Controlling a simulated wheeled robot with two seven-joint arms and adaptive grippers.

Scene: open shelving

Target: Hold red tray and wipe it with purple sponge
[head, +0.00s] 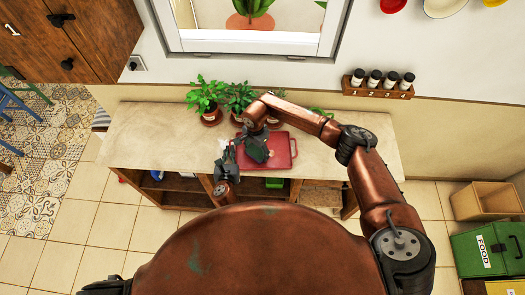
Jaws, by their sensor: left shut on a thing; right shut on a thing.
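The red tray (283,150) lies flat on the pale counter, with a handle at its right end. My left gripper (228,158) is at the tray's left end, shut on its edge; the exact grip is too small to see. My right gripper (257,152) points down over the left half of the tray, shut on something. The purple sponge does not show clearly; the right gripper hides the spot beneath it.
Several potted plants (207,98) stand along the back of the counter (150,130), close behind the tray. A rack of jars (378,88) hangs on the wall at right. The counter's left part is clear. Open shelves lie below.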

